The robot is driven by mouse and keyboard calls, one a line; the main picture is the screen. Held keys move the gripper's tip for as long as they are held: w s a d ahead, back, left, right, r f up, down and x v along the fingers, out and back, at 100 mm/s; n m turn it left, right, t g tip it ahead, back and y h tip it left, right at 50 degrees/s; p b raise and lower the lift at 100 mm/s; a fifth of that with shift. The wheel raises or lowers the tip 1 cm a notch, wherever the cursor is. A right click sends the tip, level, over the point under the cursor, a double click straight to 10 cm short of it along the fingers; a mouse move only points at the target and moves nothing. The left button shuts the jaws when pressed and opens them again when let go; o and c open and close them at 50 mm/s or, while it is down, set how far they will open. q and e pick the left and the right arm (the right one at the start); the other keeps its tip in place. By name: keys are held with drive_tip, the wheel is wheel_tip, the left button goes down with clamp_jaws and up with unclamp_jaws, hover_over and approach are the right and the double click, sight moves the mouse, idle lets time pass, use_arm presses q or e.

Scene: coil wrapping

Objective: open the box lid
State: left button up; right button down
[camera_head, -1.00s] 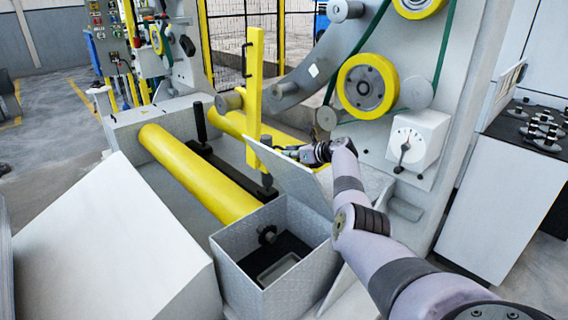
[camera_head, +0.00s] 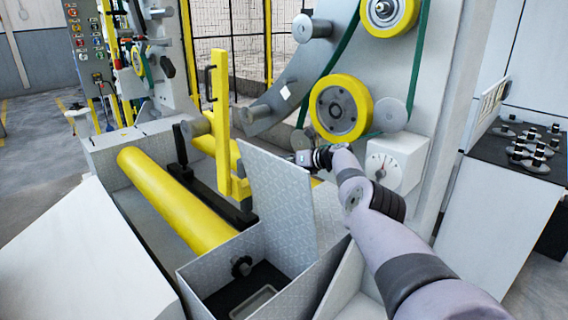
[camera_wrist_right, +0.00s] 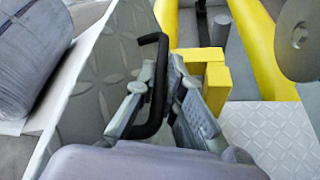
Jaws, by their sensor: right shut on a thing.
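The metal box (camera_head: 299,295) is open at the front middle of the head view, with a dark inside and a grey tray-like part in it. Its lid (camera_head: 278,205) of grey patterned plate stands nearly upright at its right side. My right gripper (camera_head: 308,158) is behind the lid's upper edge, its fingers hidden there in the head view. In the right wrist view, my right gripper (camera_wrist_right: 160,88) is shut on the lid's black handle (camera_wrist_right: 155,82), with the lid plate (camera_wrist_right: 98,75) beside it. My left gripper is not in view.
A yellow roller (camera_head: 178,203) lies left of the box, and a yellow upright bar (camera_head: 221,125) stands behind the lid. A dial box (camera_head: 397,162) and yellow wheel (camera_head: 341,107) are on the machine at the right. A white slanted panel (camera_head: 85,265) fills the lower left.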

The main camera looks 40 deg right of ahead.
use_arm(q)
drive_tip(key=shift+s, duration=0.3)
use_arm(e)
drive_tip(key=c, duration=2)
unclamp_jaws()
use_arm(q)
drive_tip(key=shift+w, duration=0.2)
use_arm(e)
drive_tip(key=shift+o, duration=0.2)
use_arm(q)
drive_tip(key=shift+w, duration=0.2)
use_arm(e)
drive_tip(key=shift+d, duration=0.15)
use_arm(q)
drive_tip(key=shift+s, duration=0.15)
use_arm(e)
drive_tip(key=v, duration=1.2)
